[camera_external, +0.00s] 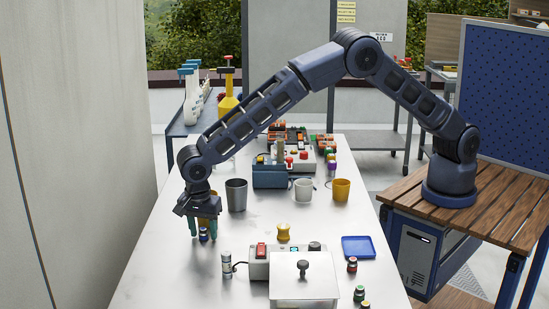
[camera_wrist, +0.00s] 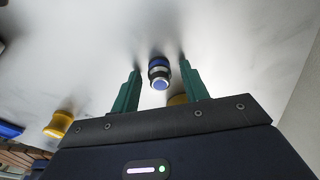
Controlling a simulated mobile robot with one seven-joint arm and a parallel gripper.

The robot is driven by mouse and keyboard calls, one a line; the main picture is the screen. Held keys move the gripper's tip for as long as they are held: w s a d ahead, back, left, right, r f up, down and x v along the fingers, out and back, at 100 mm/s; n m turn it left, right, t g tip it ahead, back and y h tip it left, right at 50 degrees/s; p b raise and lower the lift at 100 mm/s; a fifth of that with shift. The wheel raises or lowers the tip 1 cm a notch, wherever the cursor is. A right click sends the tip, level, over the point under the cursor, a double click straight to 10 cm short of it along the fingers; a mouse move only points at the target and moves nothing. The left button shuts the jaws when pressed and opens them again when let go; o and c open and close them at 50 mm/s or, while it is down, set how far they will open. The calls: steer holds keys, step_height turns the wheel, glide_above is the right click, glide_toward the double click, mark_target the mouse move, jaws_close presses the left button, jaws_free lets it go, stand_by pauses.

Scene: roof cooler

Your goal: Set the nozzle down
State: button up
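The nozzle appears to be the small black and silver piece with a blue band (camera_wrist: 159,72); I take this from its place at my gripper. It also shows low by the tabletop in the external view (camera_external: 204,235). My gripper (camera_wrist: 160,68) points down at the left side of the table, also in the external view (camera_external: 201,234). Its two green fingers are spread on either side of the nozzle, with a visible gap to each finger. The nozzle seems to stand on the table; its exact contact is hard to see.
A small silver-grey bottle (camera_external: 226,263) and a device with a red switch (camera_external: 262,251) stand in front. A grey cup (camera_external: 236,195), white cup (camera_external: 303,190) and yellow cup (camera_external: 341,190) stand behind. A blue tray (camera_external: 358,247) lies right. The table's left front is clear.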

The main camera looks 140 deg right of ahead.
steer(key=shift+r, duration=0.1)
step_height(320, 180, up, 12)
steer(key=w, duration=0.1)
steer(key=s+a+r+n+t, duration=0.3)
steer(key=s+a+r+n, duration=1.2)
steer(key=s+a+r, duration=0.9)
steer(key=s+a+r+n+t, duration=0.1)
steer(key=s+a+n, duration=0.2)
steer(key=s, duration=0.4)
steer(key=s+a+r+n, duration=0.2)
steer(key=s+a+n, duration=0.2)
steer(key=s, duration=0.3)
steer(key=s+a+f+n+t, duration=0.1)
steer(key=s+a+f+n, duration=0.1)
steer(key=s, duration=0.6)
steer(key=s+a+f+n, duration=0.3)
steer(key=s+n, duration=0.3)
steer(key=s, duration=0.2)
steer(key=shift+s+a+f+t+y, duration=0.15)
steer(key=shift+s+f+t+y, duration=0.2)
steer(key=shift+f, duration=0.25)
steer(key=shift+o, duration=0.4)
